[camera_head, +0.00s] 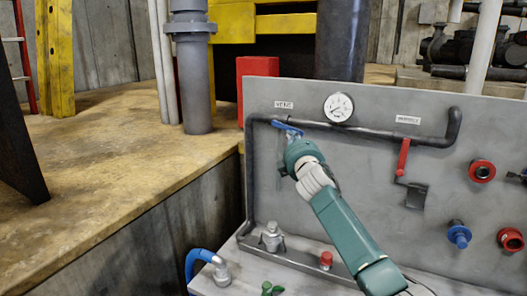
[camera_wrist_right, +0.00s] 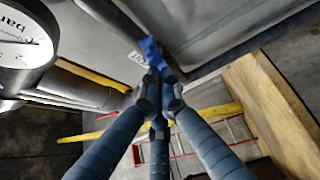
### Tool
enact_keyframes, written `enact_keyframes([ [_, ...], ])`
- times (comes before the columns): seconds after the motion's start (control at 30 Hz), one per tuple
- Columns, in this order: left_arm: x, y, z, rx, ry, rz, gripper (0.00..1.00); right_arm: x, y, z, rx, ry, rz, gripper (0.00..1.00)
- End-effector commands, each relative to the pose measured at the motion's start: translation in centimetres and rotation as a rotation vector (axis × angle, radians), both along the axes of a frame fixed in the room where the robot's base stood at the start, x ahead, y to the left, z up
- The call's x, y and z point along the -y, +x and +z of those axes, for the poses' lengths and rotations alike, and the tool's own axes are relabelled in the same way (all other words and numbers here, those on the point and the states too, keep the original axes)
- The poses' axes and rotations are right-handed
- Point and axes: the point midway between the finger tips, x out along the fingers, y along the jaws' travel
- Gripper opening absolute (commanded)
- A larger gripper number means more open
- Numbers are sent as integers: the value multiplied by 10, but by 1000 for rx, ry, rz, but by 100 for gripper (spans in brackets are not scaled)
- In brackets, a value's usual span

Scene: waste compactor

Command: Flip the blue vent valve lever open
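The blue vent valve lever (camera_head: 287,130) is on the dark pipe at the upper left of the grey panel, below a small white label. My right gripper (camera_head: 290,142) reaches up to it from the lower right and partly covers it. In the right wrist view the fingers of my right gripper (camera_wrist_right: 159,84) are drawn together around the end of the blue lever (camera_wrist_right: 151,50). The far part of the lever shows beyond the fingertips. My left gripper is not in view.
A round gauge (camera_head: 338,107) sits right of the blue lever. A red lever (camera_head: 403,157) hangs from the same pipe farther right. Red and blue fittings (camera_head: 459,235) stick out at the right. A red knob (camera_head: 326,260) and a metal fitting (camera_head: 271,237) stand on the ledge below.

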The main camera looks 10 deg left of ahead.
Motion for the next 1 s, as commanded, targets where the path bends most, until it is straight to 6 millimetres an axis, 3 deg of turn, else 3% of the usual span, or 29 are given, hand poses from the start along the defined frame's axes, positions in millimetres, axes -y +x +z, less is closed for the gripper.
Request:
enact_keyframes([
  [1.0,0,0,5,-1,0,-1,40,-4,1,4,-12,-38,-5,0],
])
